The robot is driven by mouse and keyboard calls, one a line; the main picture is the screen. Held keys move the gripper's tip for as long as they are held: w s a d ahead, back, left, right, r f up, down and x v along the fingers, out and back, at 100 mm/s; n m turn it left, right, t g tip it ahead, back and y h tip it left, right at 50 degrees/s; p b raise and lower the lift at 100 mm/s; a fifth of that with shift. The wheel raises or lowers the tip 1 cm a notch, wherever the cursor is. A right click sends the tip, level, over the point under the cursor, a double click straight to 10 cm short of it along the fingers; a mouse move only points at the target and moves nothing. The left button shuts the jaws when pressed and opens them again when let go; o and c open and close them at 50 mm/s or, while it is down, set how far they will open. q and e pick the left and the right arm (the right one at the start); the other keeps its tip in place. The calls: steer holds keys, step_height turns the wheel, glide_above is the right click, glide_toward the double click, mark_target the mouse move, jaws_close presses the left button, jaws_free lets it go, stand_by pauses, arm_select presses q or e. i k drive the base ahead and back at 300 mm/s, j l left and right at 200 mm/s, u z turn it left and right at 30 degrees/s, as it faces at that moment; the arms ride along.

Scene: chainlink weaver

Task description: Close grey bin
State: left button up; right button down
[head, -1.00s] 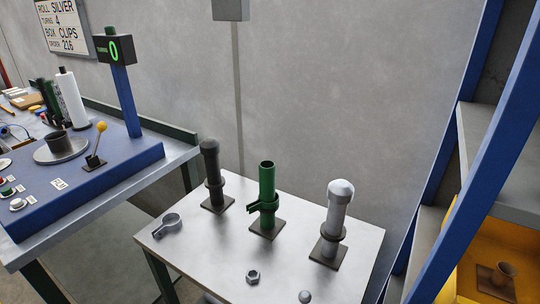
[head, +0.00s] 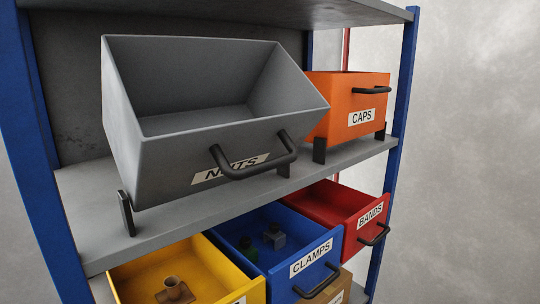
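The grey bin (head: 160,158) stands on the upper shelf in the head view, labelled NUTS. It is tilted forward toward me, and its open top shows a bare inside with no contents visible. A black handle (head: 262,165) is on its front face, partly covering the label. Black brackets (head: 126,213) stand at its lower front corners. Neither of my grippers shows in the head view.
An orange CAPS bin (head: 350,106) stands right of the grey bin on the shelf (head: 185,212). Below, the yellow bin (head: 215,262), blue CLAMPS bin (head: 330,245) and red BANDS bin (head: 345,215) stick out, open. Blue posts (head: 398,130) flank the rack.

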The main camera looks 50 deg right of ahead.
mark_target(183, 116)
steer(key=l+z, duration=0.1)
steer(key=z, duration=0.35)
steer(key=i+z, duration=0.1)
steer(key=z, duration=0.85)
steer(key=i+l, duration=0.05)
